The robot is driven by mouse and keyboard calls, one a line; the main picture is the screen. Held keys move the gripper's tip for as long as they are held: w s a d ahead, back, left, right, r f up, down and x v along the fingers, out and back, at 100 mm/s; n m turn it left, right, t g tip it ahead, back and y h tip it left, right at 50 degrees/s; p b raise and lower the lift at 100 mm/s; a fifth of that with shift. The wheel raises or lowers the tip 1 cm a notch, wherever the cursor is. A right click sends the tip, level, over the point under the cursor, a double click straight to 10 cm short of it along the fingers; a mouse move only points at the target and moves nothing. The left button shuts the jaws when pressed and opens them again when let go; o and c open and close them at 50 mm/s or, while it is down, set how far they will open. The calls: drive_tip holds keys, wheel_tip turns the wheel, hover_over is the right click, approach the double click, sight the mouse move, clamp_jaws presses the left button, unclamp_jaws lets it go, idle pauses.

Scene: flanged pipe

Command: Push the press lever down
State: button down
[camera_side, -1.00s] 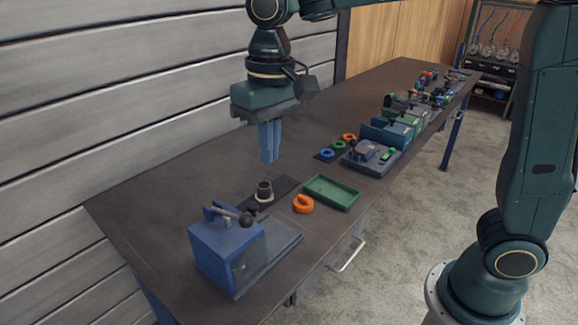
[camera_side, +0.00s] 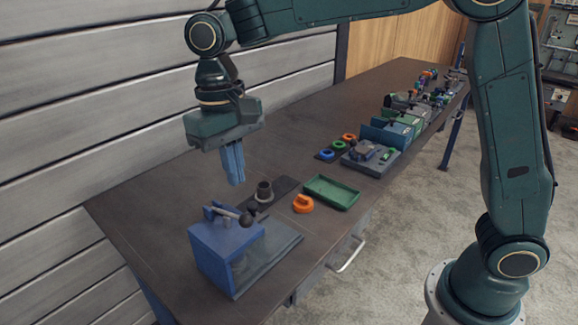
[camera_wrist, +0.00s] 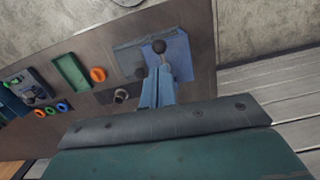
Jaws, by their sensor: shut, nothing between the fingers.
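The blue press (camera_side: 226,250) stands at the near end of the bench. Its lever (camera_side: 228,213) is on top, with a dark ball knob at the end pointing right, roughly level. My gripper (camera_side: 236,183) is shut and empty, fingers pointing down, in the air above and behind the press lever, apart from it. The fingers partly hide the press there.
A dark pipe piece (camera_side: 264,190) stands on a dark mat beside the press. An orange part (camera_side: 303,204) and a green tray (camera_side: 332,193) lie to its right. Fixtures and coloured rings line the bench farther back.

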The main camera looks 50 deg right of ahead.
sight(232, 215)
drive_tip(key=shift+f, duration=0.1)
drive_tip(key=shift+s+f, duration=0.2)
drive_tip(key=shift+f, duration=1.5)
drive_tip(key=shift+s+f, duration=0.15)
drive_tip(key=shift+f, duration=1.5)
